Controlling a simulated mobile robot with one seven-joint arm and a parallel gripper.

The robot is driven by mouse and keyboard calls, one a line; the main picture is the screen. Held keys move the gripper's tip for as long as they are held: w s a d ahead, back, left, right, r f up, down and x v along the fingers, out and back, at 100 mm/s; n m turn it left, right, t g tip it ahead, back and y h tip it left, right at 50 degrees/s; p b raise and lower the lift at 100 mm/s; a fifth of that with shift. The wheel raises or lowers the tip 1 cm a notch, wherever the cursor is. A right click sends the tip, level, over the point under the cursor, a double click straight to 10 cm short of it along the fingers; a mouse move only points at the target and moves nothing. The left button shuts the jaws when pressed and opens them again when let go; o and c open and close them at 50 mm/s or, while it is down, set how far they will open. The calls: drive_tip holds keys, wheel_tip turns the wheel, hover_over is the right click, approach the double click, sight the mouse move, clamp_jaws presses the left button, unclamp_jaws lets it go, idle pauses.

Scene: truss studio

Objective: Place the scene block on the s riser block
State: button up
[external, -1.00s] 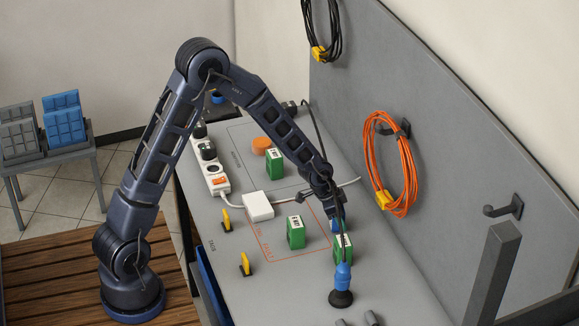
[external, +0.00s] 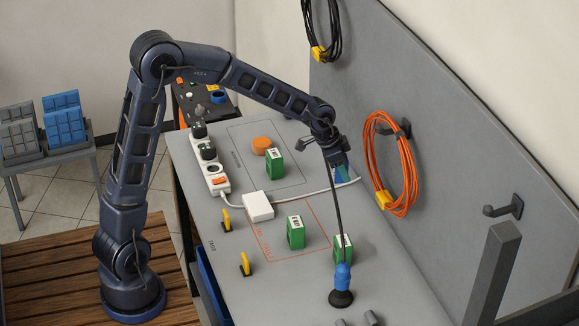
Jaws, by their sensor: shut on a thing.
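My gripper (external: 340,163) is shut on a small blue-teal block (external: 343,173), held above the far right part of the grey table; the jaws partly hide it. Three green blocks with white printed labels stand on the table. One green block (external: 275,164) is in the far outlined area, one (external: 296,233) is inside the orange outline, and one (external: 343,252) is to its right, partly behind a thin black pole. The labels are too small to read, so I cannot tell which block is the s riser or confirm that the held block is the scene block.
The black pole with a blue collar (external: 343,276) rises from the near table. A white power strip (external: 213,170), white box (external: 258,206), orange disc (external: 262,145) and yellow clips (external: 246,264) are on the table. The grey wall panel (external: 440,170) borders the right side.

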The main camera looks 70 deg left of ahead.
drive_tip(key=shift+s+a+r, duration=0.15)
drive_tip(key=shift+a+r, duration=0.05)
drive_tip(key=shift+r, duration=0.1)
drive_tip(key=s+a+r+n, duration=0.1)
drive_tip(key=s+a+r, duration=0.1)
drive_tip(key=s+a, duration=0.5)
drive_tip(key=n+y, duration=0.1)
hover_over(265, 201)
drive_tip(key=s, duration=0.2)
drive_tip(key=f, duration=1.8)
drive_tip(key=shift+w+f, duration=0.2)
drive_tip(key=shift+f, duration=0.2)
drive_tip(key=shift+f, duration=0.1)
drive_tip(key=o, duration=1)
drive_tip(key=shift+v, duration=6.1)
